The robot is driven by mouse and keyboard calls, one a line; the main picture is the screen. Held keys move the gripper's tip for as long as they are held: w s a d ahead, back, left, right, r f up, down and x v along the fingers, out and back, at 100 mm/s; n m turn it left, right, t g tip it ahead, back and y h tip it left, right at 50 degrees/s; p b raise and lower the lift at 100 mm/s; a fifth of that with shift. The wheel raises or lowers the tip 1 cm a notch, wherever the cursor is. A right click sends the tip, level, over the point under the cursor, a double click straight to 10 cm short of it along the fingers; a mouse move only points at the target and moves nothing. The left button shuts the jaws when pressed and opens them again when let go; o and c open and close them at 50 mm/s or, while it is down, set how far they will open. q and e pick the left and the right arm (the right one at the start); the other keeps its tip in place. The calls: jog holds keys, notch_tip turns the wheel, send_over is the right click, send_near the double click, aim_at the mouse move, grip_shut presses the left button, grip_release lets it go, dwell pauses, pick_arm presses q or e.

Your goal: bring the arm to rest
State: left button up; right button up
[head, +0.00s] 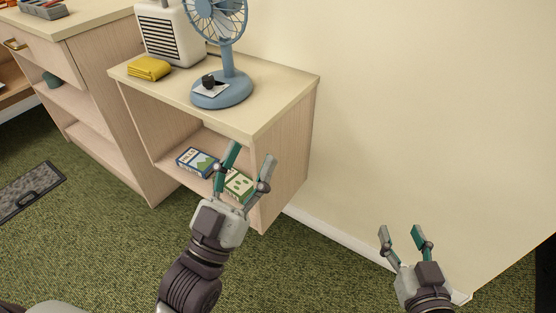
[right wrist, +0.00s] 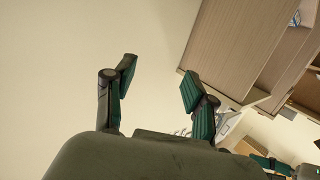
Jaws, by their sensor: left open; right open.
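My left gripper (head: 248,160) is open and empty in the head view. It appears in front of the small cabinet's lower shelf, overlapping the green box there; whether it touches anything cannot be told. My right gripper (head: 400,232) is open and empty at the lower right, in front of the bare wall and apart from the furniture. It also shows in the right wrist view (right wrist: 157,88), fingers spread with nothing between them.
A mat (head: 28,192) lies left. The wall (head: 430,110) bounds the right.

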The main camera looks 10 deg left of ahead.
pick_arm(q)
jog(key=shift+w+d, duration=0.15)
jog(key=shift+d, duration=0.15)
pick_arm(e)
jog(key=shift+w+d, duration=0.2)
jog(key=shift+d, duration=0.15)
